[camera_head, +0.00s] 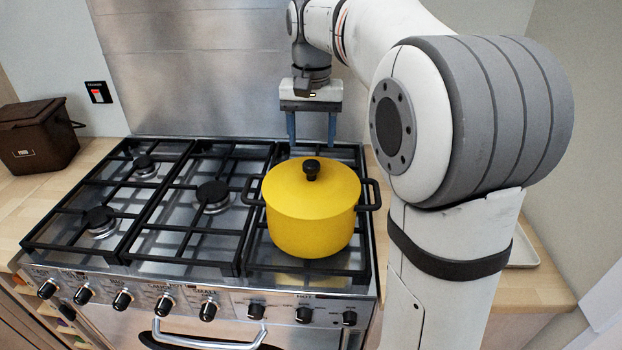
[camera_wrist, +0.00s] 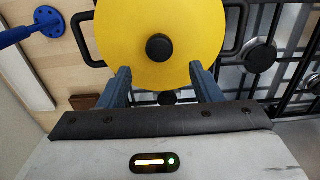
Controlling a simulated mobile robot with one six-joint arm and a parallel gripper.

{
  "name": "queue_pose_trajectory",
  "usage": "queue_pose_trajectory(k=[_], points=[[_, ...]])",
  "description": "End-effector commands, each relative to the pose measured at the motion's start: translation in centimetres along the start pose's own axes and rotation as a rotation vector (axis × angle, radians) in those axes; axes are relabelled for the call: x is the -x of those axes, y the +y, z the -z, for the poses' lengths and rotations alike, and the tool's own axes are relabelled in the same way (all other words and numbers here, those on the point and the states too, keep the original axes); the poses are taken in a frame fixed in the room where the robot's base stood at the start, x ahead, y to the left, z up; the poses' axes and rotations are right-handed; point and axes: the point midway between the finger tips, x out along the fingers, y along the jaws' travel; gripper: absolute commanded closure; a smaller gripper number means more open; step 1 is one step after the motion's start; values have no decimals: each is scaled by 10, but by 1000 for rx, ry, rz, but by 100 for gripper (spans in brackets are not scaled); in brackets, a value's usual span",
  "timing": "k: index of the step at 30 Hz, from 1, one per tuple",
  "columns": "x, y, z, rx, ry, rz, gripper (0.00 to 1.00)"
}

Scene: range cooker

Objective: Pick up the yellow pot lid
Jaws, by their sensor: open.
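The yellow pot lid (camera_head: 333,187) sits on the yellow pot (camera_head: 308,236), with a black knob (camera_head: 311,169) standing up at its centre. The pot has black side handles and stands on the right part of the cooker. My gripper (camera_head: 312,142) is open and empty, with its blue fingers pointing down above and behind the lid. In the wrist view the lid (camera_wrist: 130,22) fills the top middle, and its knob (camera_wrist: 160,47) lies ahead of and between the two fingertips of my gripper (camera_wrist: 160,72). The fingers look apart from the knob.
Black pan grates and burners (camera_head: 212,195) cover the cooker to the left of the pot. A dark brown bin (camera_head: 38,136) stands on the wooden counter at the far left. A steel splashback (camera_head: 200,80) rises behind. A blue object (camera_wrist: 47,22) shows in the wrist view.

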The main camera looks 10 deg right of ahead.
Motion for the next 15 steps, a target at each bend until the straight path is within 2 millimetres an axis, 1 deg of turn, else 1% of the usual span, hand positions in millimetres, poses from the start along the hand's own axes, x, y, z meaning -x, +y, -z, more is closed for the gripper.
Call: queue_pose_trajectory(k=[1,8,12,15], points=[[-6,0,0,-1,-2,-1,42],[-34,0,-4,0,-2,-1,42],[-56,0,-7,0,-2,-1,42],[-66,1,-7,0,0,0,42]])
